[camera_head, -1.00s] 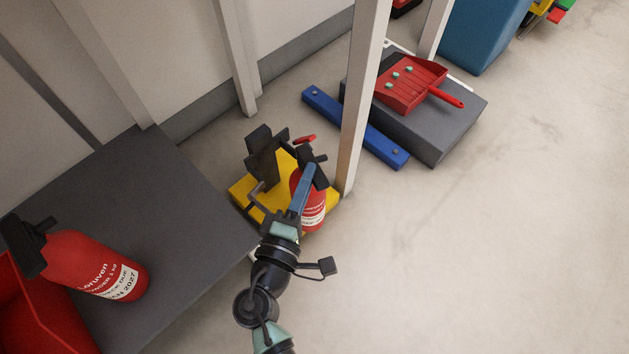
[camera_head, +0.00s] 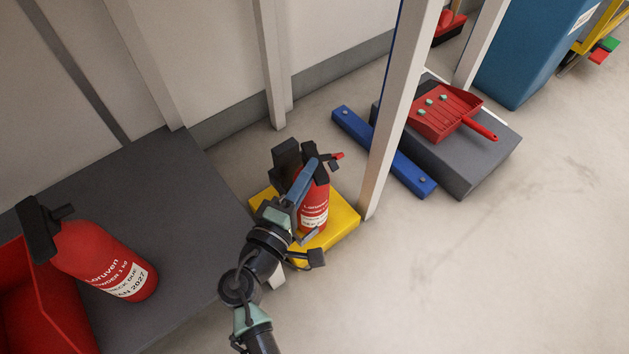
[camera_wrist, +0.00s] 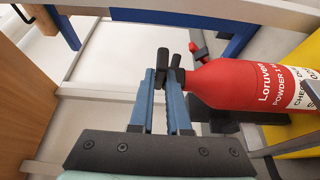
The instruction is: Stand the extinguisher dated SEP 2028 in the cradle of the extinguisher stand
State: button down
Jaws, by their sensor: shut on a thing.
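A red extinguisher (camera_head: 315,203) with a black valve head stands upright, or nearly so, at the yellow-based extinguisher stand (camera_head: 345,222), close to its black back post (camera_head: 287,158). My gripper (camera_head: 309,170) is shut on its black handle. The wrist view shows the fingers (camera_wrist: 170,78) at that handle and the red body (camera_wrist: 235,82) to their right, with a dark cradle part (camera_wrist: 311,94) against the label. The label's date cannot be read. I cannot tell whether the bottom rests on the base. Another red extinguisher (camera_head: 105,258), its date ending in 2027, is at left.
A dark grey platform (camera_head: 185,215) lies left of the stand, with a red bin (camera_head: 40,310) at its corner. A pale post (camera_head: 393,120) rises just right of the stand. A blue beam (camera_head: 385,153) and a grey block (camera_head: 470,165) with a red dustpan (camera_head: 440,115) lie beyond. Floor at right is clear.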

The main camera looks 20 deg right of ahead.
aim_at(303, 157)
jog(key=shift+w+a+r+b, duration=0.2)
jog(key=shift+w+a+b, duration=0.1)
jog(key=shift+w, duration=0.45)
jog(key=shift+w+a+r+b, duration=0.15)
jog(key=shift+w+a+b, duration=0.1)
jog(key=shift+w, duration=0.5)
jog(key=shift+f+b, duration=0.65)
jog(key=shift+f, duration=0.05)
dwell(0.9)
